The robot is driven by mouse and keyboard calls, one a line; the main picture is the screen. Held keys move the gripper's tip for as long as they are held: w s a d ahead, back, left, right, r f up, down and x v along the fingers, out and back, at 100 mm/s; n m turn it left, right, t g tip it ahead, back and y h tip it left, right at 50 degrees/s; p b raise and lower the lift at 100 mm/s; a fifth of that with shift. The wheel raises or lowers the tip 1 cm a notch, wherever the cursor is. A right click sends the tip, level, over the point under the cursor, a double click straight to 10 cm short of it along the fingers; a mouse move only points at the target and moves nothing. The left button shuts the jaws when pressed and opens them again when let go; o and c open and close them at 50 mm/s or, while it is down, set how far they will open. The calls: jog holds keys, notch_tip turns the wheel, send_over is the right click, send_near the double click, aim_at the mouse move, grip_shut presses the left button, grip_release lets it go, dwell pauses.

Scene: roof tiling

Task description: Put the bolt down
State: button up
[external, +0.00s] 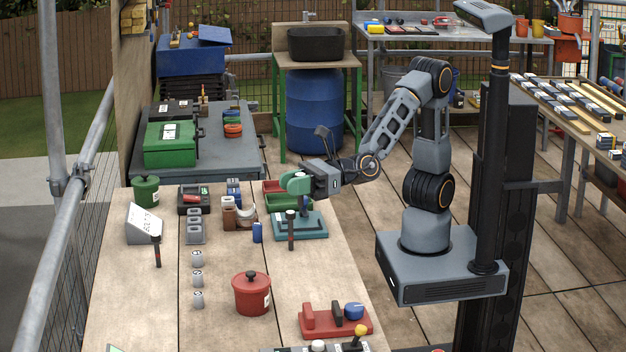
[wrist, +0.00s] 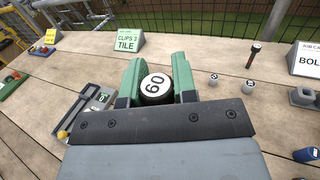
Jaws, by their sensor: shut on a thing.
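My gripper (wrist: 156,80) is shut on the bolt (wrist: 155,86). In the wrist view its round white end, marked 60, shows with a dark rim between the two green fingers. The rest of it is hidden from that view.
A red lidded pot (external: 251,295), several small grey cups (external: 197,279), a blue cylinder (external: 257,232) and a red stand (external: 335,320) are on the bench. A slanted sign (external: 144,223) is at the left.

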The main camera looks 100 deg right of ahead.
jog(key=w+d+f+m+g+h+p, duration=0.15)
jog(key=w+d+m+h+p, duration=0.3)
jog(key=d+h+p, duration=0.45)
jog(key=w+d+f+m+h+p, duration=0.3)
jog(key=d+m+h+p, duration=0.4)
jog(key=d, duration=0.4)
jog(key=s+d+f+n, duration=0.1)
jog(key=s+d+f, duration=0.3)
jog(key=d+f, duration=0.2)
jog(key=shift+s+d+f+t+p, duration=0.25)
jog(key=shift+d+f+t+p, duration=0.15)
jog(key=shift+d, duration=0.85)
